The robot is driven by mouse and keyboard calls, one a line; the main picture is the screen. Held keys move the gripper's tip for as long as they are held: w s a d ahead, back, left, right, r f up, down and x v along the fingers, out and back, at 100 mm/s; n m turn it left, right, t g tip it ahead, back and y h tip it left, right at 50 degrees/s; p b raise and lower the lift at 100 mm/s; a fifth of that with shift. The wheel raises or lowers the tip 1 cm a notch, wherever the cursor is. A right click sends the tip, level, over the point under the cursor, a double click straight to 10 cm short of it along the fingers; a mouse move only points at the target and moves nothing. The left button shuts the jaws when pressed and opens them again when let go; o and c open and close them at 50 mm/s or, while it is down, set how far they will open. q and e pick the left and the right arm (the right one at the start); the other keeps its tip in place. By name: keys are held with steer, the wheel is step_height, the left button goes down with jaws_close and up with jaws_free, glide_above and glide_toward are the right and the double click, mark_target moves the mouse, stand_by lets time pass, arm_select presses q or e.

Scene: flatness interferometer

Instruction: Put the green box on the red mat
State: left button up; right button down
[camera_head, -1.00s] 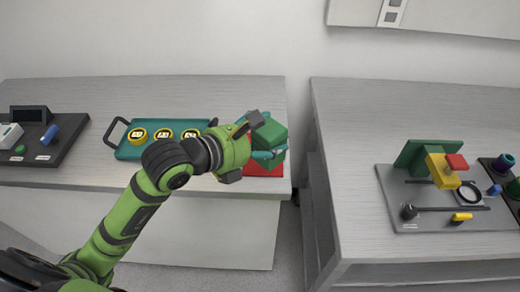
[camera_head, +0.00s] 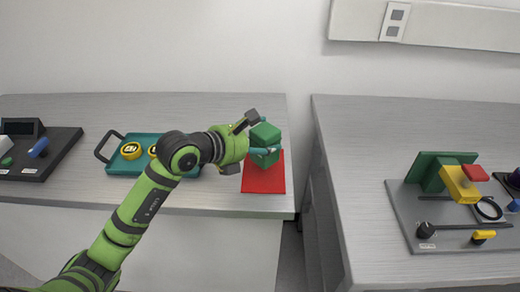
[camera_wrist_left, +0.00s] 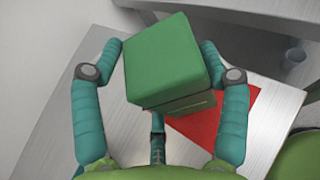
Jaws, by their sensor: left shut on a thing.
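The green box (camera_head: 265,143) is held in my left gripper (camera_head: 262,150), over the back part of the red mat (camera_head: 264,181). The mat lies flat near the right end of the left table. In the left wrist view the box (camera_wrist_left: 163,62) sits between the teal fingers of the left gripper (camera_wrist_left: 160,85), and part of the red mat (camera_wrist_left: 205,130) shows below and behind it. I cannot tell whether the box touches the mat. My right gripper is in neither view.
A teal tray (camera_head: 118,167) with yellow round pieces stands left of the mat, partly behind my left arm. A dark panel (camera_head: 60,152) lies farther left. A gap separates the left table from the right table (camera_head: 350,150), which carries a grey plate with a device (camera_head: 405,215).

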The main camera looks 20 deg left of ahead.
arm_select(q)
step_height(320, 180, down, 3)
steer(key=shift+f+p, duration=0.2)
steer(key=shift+p, duration=0.1)
steer(key=shift+f, duration=0.25)
steer(key=o, duration=1.3)
steer(key=shift+f, duration=0.1)
steer(key=shift+c, duration=0.2)
steer(key=shift+s, duration=0.1)
steer(key=b+v, duration=0.2)
steer(key=v, duration=1)
